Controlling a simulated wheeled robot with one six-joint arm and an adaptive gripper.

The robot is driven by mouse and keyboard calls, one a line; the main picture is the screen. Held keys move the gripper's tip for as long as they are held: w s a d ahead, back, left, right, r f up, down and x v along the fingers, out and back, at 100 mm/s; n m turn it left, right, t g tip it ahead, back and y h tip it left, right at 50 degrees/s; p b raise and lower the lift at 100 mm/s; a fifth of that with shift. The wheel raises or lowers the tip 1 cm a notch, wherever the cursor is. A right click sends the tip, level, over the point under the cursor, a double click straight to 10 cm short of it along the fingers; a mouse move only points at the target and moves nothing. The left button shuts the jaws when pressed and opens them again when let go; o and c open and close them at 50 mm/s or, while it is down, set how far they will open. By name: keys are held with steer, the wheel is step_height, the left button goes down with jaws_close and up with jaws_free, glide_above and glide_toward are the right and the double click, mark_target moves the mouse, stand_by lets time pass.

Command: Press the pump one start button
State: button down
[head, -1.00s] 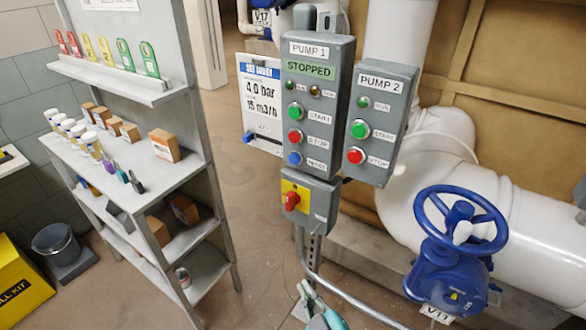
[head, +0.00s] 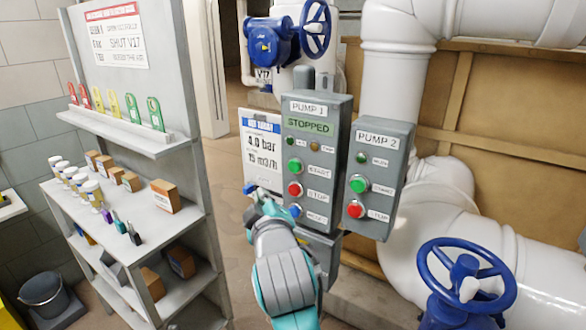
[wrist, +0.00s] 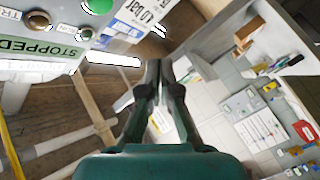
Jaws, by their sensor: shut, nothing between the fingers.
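The grey PUMP 1 box (head: 318,150) stands in the middle of the head view, and its display (head: 310,127) reads STOPPED. Its green START button (head: 295,165) is above the red STOP button (head: 295,189) and the blue RESET button (head: 295,210). My gripper (head: 252,191) is shut and empty, left of and below the START button, in front of the white gauge board. In the wrist view my fingertips (wrist: 160,64) are together and apart from the box. The green START button (wrist: 98,5) is cut off at the top edge there.
The PUMP 2 box (head: 376,180), with its own green and red buttons, is close on the right. The gauge board (head: 262,150) is on the left. A shelf rack (head: 170,235) stands further left. A blue valve wheel (head: 465,285) is at lower right.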

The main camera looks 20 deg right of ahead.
mark_target(295, 166)
steer(key=shift+w+r, duration=0.15)
steer(key=shift+r, duration=0.55)
steer(key=shift+d, duration=0.1)
steer(key=shift+w+d, duration=0.85)
steer(key=shift+d, duration=0.3)
steer(key=shift+w+d, duration=0.85)
steer(key=shift+d, duration=0.25)
steer(key=shift+w+d, duration=0.85)
steer(key=shift+d, duration=0.3)
steer(key=shift+d, duration=0.15)
steer(key=shift+w+d, duration=0.25)
steer(key=shift+w+d, duration=0.3)
steer(key=shift+d, duration=0.05)
steer(key=shift+s+a, duration=0.55)
steer(key=shift+a, duration=0.15)
